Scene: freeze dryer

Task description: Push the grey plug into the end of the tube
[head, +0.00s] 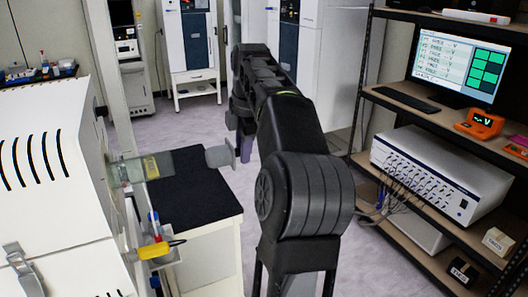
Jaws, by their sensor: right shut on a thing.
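My left gripper is not in view.
The dark bench top (190,195) under the tube is clear. A yellow-handled valve (153,251) sticks out from the machine (45,165) below the tube. A shelf rack (415,115) with a monitor (458,65) and instruments stands at the right.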

